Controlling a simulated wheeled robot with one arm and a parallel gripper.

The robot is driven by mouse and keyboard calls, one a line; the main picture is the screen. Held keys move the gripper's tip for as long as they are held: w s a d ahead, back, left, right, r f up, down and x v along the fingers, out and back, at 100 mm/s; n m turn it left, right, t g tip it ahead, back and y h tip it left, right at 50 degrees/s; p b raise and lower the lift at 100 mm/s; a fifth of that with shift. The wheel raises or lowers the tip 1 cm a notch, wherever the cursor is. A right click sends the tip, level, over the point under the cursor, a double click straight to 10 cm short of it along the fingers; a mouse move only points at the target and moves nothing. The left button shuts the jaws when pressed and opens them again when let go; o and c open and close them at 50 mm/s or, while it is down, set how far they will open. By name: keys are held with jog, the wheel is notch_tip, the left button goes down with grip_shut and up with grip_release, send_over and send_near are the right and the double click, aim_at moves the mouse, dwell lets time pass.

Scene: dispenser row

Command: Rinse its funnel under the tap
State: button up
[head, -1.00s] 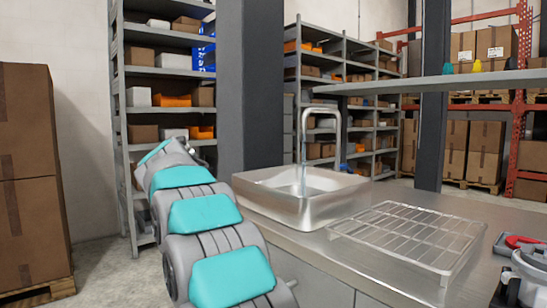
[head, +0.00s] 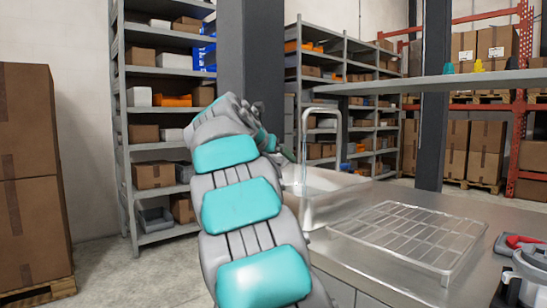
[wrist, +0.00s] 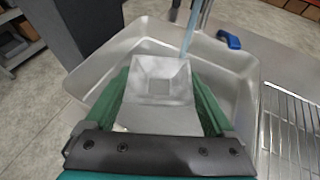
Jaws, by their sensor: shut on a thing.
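The funnel (wrist: 155,118) is a grey, square-mouthed piece with a sloping inside. In the wrist view my gripper (wrist: 160,88) is shut on it, with one green finger on each side, above the basin of the steel sink (wrist: 250,95). The tap (head: 337,112) arches over the sink in the head view. A thin water stream (wrist: 188,37) comes down to the funnel's far part; whether it falls into the mouth is hard to tell. In the head view my arm covers part of the sink, and the funnel cannot be made out.
A blue lever (wrist: 228,40) is beside the tap. A wire drying rack (head: 405,236) lies on the steel counter right of the sink. A grey device (head: 530,270) and a red part (head: 520,241) sit at the right edge. A shelf (head: 440,83) hangs above the counter.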

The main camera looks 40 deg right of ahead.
jog(key=d, duration=0.2)
jog(key=d+f+b, duration=0.1)
jog(key=d, duration=0.1)
jog(key=shift+w+d+f, duration=0.1)
jog(key=shift+w, duration=0.1)
jog(key=d+p, duration=0.1)
jog(key=d, duration=0.5)
jog(key=shift+w, duration=0.25)
jog(key=shift+a, duration=0.1)
dwell(3.5)
jog(key=a+r, duration=0.1)
jog(key=a, duration=0.7)
jog(key=shift+s+a+r, duration=0.2)
jog(key=shift+s+a, duration=0.2)
